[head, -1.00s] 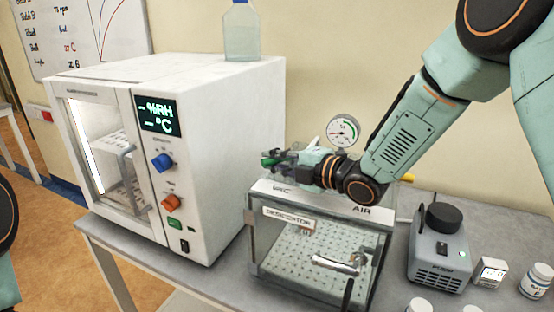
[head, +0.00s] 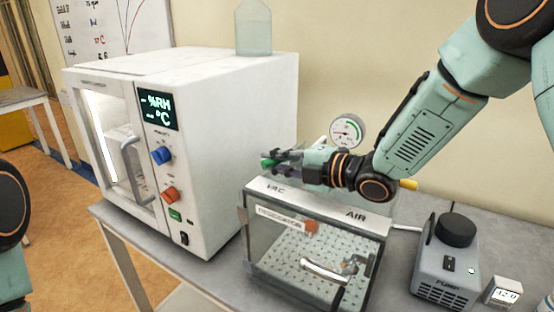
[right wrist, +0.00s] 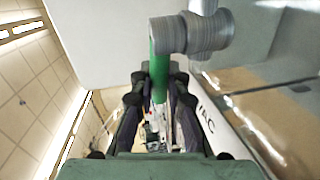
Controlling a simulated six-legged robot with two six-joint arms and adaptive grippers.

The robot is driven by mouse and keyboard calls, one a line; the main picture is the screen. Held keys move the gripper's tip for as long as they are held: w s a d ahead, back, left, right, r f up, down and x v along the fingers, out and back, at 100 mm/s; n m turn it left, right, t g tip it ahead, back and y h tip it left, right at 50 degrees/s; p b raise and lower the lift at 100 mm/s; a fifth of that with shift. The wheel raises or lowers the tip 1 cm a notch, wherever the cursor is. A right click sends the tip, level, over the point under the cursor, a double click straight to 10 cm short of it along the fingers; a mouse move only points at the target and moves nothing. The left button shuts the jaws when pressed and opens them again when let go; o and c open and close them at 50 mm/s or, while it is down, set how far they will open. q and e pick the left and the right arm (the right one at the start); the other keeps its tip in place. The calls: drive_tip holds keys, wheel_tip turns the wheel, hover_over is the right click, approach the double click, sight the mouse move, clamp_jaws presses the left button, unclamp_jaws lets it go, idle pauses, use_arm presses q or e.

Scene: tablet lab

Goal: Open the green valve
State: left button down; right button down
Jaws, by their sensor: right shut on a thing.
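The green valve handle (head: 266,163) sits over the VAC end of the desiccator's top, mostly hidden behind my right gripper in the head view. In the right wrist view the green handle (right wrist: 159,62) runs down from a grey metal fitting (right wrist: 195,32) and passes between the two fingers. My right gripper (head: 275,158) is shut on this handle. The desiccator (head: 258,262) is a clear box with a metal front latch and VAC and AIR labels on top. My left gripper is not in view; only part of my left arm shows at the left edge.
A round gauge (head: 347,131) stands behind my right gripper. A yellow handle (head: 408,184) shows at the AIR end. A white chamber (head: 235,130) with a clear bottle (head: 254,30) on it stands left. A grey pump (head: 447,262) and a small display box (head: 503,293) stand right.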

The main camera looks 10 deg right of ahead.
drive_tip(key=shift+s+d+r+n+g+y, duration=0.1)
drive_tip(key=shift+s+r+n+g+y, duration=0.05)
drive_tip(key=shift+n+g+y, duration=0.2)
idle(0.6)
drive_tip(key=c, duration=1.3)
unclamp_jaws()
drive_tip(key=shift+v, duration=6)
drive_tip(key=shift+c, duration=0.4)
